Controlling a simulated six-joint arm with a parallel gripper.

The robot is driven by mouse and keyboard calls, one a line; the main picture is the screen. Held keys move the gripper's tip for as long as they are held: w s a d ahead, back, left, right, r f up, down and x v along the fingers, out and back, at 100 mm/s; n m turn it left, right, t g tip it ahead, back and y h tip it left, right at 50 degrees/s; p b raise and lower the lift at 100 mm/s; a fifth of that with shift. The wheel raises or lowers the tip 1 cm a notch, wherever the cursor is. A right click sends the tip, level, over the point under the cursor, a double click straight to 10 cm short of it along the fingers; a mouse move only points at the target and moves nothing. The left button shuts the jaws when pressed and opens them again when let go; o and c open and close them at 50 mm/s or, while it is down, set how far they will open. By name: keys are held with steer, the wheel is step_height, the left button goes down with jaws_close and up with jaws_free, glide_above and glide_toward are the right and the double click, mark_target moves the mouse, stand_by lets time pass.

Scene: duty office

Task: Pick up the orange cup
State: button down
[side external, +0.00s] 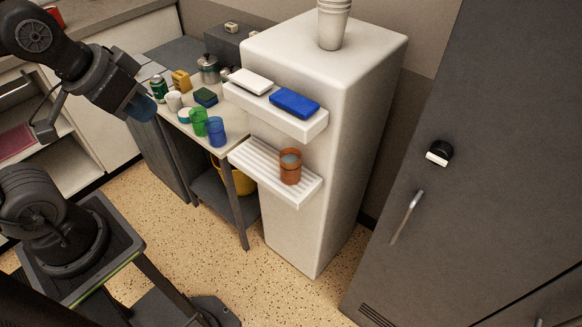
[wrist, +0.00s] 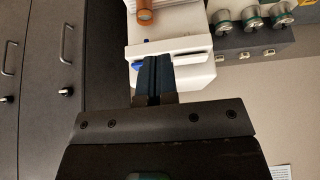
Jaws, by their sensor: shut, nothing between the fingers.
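The orange cup (side external: 290,167) stands upright on a white ribbed lower shelf (side external: 255,160) on the side of a tall white cabinet. In the wrist view the orange cup (wrist: 146,14) shows at the top edge, partly cut off by the frame. My gripper (side external: 140,107) hangs at upper left in the side view, well apart from the cup. Its dark blue fingers (wrist: 154,75) are together and empty in the wrist view, with the cup beyond their tips.
Blue cup (side external: 216,132), green cup (side external: 198,122) and several other items crowd the side table. Stacked cups (side external: 333,22) stand on the cabinet (side external: 345,130).

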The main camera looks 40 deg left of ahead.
steer(key=c, duration=1.8)
jaws_free()
steer(key=shift+c, duration=0.2)
steer(key=o, duration=1.7)
steer(key=shift+c, duration=0.2)
